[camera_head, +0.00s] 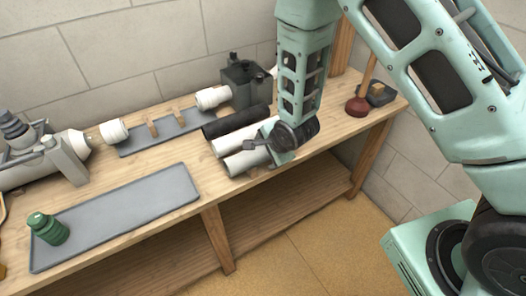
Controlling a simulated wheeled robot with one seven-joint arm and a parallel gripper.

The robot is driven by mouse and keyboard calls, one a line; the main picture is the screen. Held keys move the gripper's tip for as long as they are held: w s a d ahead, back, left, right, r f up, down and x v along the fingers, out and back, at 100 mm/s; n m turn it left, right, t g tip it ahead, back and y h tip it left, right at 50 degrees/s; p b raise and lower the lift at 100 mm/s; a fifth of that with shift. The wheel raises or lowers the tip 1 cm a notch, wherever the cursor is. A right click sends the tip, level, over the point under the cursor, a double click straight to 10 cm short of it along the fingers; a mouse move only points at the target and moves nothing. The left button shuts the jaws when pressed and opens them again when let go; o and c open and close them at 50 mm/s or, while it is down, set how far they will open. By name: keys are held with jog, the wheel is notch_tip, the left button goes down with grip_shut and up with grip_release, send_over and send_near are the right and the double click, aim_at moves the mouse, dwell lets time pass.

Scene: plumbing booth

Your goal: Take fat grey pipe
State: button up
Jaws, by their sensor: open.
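Two pale grey pipes lie side by side on the wooden bench, a rear one (229,144) and a front one (240,163). They look close in thickness, and I cannot tell for sure which is the fat grey pipe. My gripper (266,146) is open at the right part of these pipes, reaching down from above. It hides their right ends. I cannot tell whether its fingers are around a pipe or only above it. A black pipe (235,121) lies just behind the grey ones.
A dark machine (243,80) stands behind the pipes. A grey tray (125,209) with a green fitting (48,229) lies at the front left, mostly empty. A rear tray (164,133) holds tan pieces. A plunger (358,104) stands at the right. A pipe machine (70,157) fills the left.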

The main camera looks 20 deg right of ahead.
jog(key=c, duration=1.1)
jog(key=shift+r, duration=0.15)
